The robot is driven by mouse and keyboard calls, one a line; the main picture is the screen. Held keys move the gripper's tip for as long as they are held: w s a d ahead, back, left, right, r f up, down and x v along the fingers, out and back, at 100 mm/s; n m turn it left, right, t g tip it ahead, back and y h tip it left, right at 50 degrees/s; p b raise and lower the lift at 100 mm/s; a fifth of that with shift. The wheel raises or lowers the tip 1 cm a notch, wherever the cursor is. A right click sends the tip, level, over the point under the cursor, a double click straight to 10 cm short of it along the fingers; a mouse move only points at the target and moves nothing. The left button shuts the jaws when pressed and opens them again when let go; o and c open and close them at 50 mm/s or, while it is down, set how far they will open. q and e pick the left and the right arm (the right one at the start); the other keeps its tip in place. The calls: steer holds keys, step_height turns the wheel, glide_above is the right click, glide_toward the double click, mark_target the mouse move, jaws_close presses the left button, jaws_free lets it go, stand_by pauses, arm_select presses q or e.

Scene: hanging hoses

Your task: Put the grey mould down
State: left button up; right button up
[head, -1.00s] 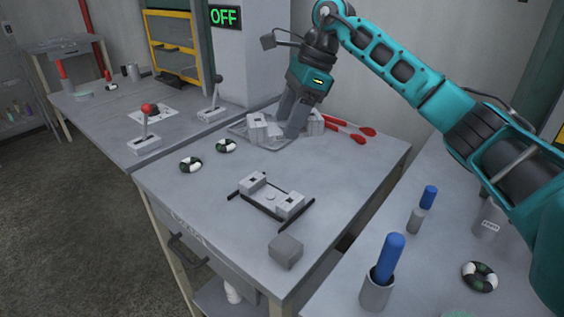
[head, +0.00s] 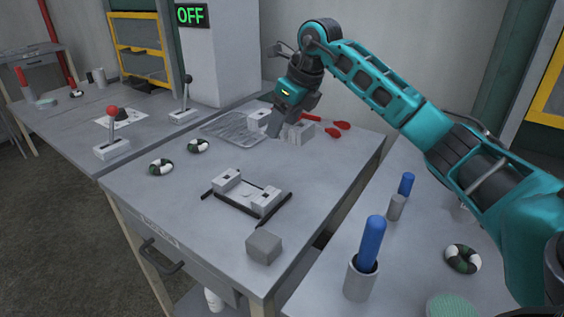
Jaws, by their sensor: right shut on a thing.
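The grey mould (head: 299,132) is a pale grey, blocky piece at the back of the middle table. Parts of it show on both sides of my right gripper (head: 274,126), whose fingers hide its middle. My right gripper points down and is shut on the mould. The mould is at the right end of a shallow grey tray (head: 225,127); I cannot tell whether it touches the tabletop. My left gripper is not in view.
Red-handled tools (head: 334,131) lie just right of the mould. A pale fixture with black bars (head: 240,197), a grey block (head: 264,247) and two black-and-white rings (head: 161,167) are on the same table. Blue-handled items in cups (head: 372,243) stand on the right table.

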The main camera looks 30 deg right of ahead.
mark_target(279, 169)
step_height(279, 169, down, 10)
steer(key=shift+r+b, duration=0.15)
steer(key=shift+b, duration=0.45)
steer(key=o, duration=1.5)
steer(key=shift+c, duration=0.2)
steer(key=p+v, duration=0.1)
steer(key=v, duration=1.1)
